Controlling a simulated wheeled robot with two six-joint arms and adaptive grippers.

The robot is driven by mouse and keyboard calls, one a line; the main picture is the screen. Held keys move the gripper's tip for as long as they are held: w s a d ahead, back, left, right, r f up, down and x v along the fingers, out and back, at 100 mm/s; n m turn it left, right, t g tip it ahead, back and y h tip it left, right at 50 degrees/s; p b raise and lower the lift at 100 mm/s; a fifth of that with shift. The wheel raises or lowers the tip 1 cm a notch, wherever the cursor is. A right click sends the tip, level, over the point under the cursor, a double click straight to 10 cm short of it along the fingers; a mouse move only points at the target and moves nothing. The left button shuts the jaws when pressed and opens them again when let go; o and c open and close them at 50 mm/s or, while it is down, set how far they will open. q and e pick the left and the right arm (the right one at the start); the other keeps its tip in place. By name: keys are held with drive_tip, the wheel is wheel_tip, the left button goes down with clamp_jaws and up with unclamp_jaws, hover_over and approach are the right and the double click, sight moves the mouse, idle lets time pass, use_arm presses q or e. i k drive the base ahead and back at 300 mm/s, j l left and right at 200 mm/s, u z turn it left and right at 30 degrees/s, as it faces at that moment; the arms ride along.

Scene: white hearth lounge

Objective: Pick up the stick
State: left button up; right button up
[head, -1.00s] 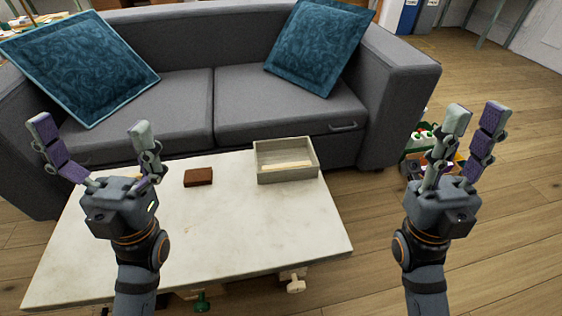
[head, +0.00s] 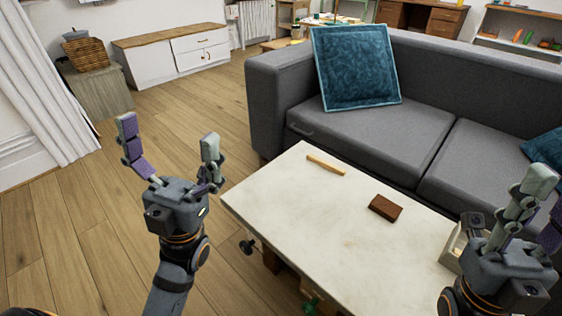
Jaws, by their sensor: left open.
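A thin, light-wood stick (head: 326,164) lies flat near the far left edge of the pale stone-topped table (head: 300,204) in the head view. My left gripper (head: 168,133) is open and empty, with its fingers pointing up. It is over the floor to the left of the table, apart from the stick. My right gripper (head: 546,190) is at the right edge of the picture, fingers apart and partly cut off, far from the stick.
A dark red-brown block (head: 385,208) lies on the table, right of the stick. A grey tray (head: 452,246) at the right is mostly hidden by my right gripper. A grey sofa (head: 360,135) stands close behind the table. Open wooden floor lies left.

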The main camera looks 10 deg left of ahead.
sight(314, 158)
drive_tip(key=i+j+u, duration=0.15)
drive_tip(key=i+j, duration=0.25)
drive_tip(key=i+j+u, duration=0.1)
drive_tip(key=i+j, duration=0.25)
drive_tip(key=i, duration=0.2)
